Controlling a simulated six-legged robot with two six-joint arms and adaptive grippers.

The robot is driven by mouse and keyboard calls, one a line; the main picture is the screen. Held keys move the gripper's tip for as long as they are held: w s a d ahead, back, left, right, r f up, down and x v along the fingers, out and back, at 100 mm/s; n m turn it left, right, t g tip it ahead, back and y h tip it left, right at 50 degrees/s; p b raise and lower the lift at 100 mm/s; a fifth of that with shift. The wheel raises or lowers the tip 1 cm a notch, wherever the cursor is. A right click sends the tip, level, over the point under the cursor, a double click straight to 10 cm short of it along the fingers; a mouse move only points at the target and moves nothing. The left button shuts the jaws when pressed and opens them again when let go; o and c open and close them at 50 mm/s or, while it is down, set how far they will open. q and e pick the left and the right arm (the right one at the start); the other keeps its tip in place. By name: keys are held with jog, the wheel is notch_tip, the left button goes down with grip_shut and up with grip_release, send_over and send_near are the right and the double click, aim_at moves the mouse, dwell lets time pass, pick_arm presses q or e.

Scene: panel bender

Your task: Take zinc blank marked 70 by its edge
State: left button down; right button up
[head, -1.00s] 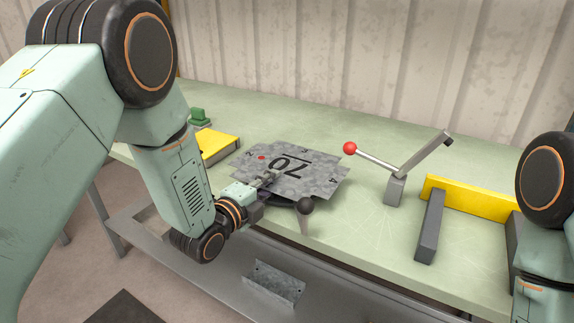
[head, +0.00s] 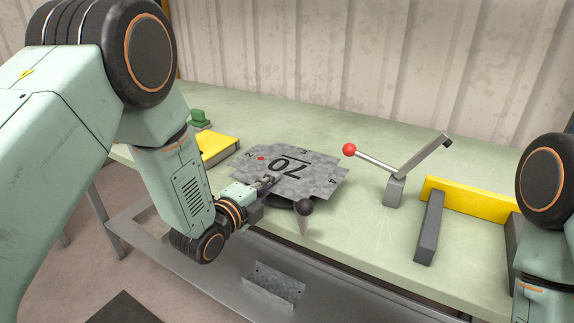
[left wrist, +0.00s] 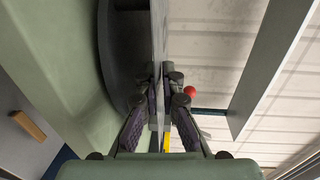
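The grey mottled zinc blank marked 70 (head: 308,178) lies flat on a dark round disc (head: 285,203) on the bench. It has notched corners, small numbers along its sides and a red dot. My left gripper (head: 268,181) is at its near left edge. In the left wrist view the blank (left wrist: 158,35) shows edge-on as a thin sheet between the two fingers of my left gripper (left wrist: 165,78), which are closed onto it from both faces. My right gripper is out of view; only part of that arm shows at the right edge.
A black-knobbed lever (head: 305,208) stands just in front of the blank. A red-knobbed lever (head: 375,160) stands to its right, then a yellow and dark grey angle stop (head: 470,199). A yellow block (head: 218,148) lies behind my left arm. A bent metal piece (head: 273,287) lies on the lower shelf.

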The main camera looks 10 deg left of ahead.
pick_arm(q)
jog(key=shift+s+f, duration=0.15)
jog(key=shift+r+p, duration=1)
jog(key=shift+r, duration=0.15)
jog(key=shift+r+p+v, duration=0.2)
jog(key=shift+p+v, duration=0.1)
jog(key=shift+v, duration=0.5)
jog(key=shift+r+p+v, duration=0.2)
jog(key=shift+p+v, duration=0.05)
jog(key=shift+v, duration=0.6)
jog(key=p+v, duration=0.1)
jog(key=v, duration=0.2)
jog(key=shift+s+a+r, duration=0.1)
jog(key=shift+s, duration=0.05)
